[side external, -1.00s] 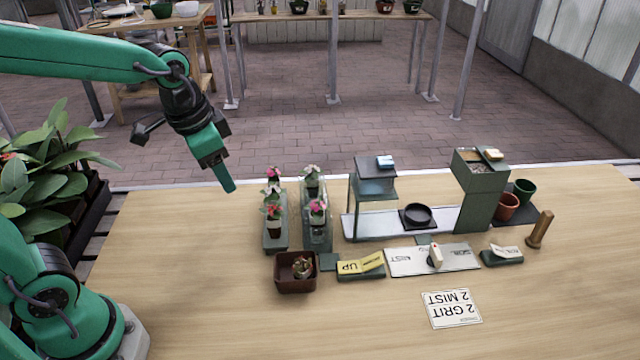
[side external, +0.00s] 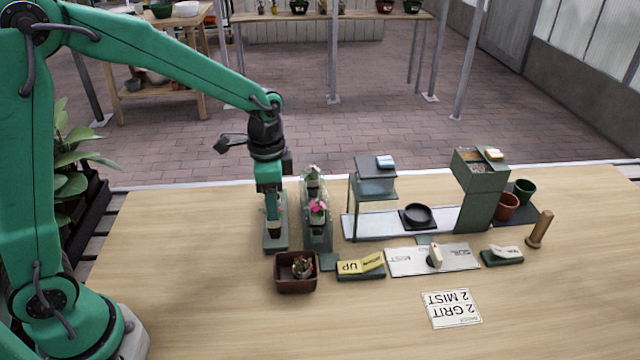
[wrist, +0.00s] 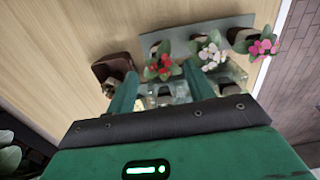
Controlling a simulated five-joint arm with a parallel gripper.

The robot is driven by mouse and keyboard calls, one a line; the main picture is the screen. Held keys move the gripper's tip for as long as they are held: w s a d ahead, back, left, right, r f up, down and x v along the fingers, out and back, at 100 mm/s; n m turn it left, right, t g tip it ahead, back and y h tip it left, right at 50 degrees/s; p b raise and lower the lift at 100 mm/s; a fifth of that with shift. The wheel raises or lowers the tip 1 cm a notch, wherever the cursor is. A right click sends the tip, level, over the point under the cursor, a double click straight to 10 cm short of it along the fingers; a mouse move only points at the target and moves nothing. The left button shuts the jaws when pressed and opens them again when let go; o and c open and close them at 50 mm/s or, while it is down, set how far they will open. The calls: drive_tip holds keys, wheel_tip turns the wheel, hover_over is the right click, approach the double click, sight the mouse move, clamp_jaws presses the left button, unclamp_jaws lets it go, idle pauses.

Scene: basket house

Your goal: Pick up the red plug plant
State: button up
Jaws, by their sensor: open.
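The red plug plant (wrist: 162,66) has red flowers and green leaves and stands at one end of a row on a narrow tray. In the side view its lower part (side external: 274,229) shows just under my gripper (side external: 270,215), which hides its flowers. My gripper (wrist: 160,68) is open and empty. In the wrist view its two fingers appear on either side of the red plant. I cannot tell how far the fingertips are above it. A white-flowered plant (wrist: 210,50) and a pink-flowered plant (wrist: 262,46) stand farther along the same row.
A clear-walled holder (side external: 327,238) with more flowering plants stands close to the right of the tray (side external: 276,248). A square brown pot (side external: 296,286) stands in front. A shelf stand (side external: 376,170), a yellow sign (side external: 362,264) and a green bin (side external: 481,185) are right. The table's front left is clear.

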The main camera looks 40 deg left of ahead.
sight(274, 223)
drive_tip(key=shift+f, duration=0.1)
drive_tip(key=shift+f, duration=1.2)
drive_tip(key=shift+f, duration=0.1)
drive_tip(key=shift+a+f, duration=0.15)
drive_tip(key=shift+f, duration=2.35)
drive_tip(key=c, duration=1)
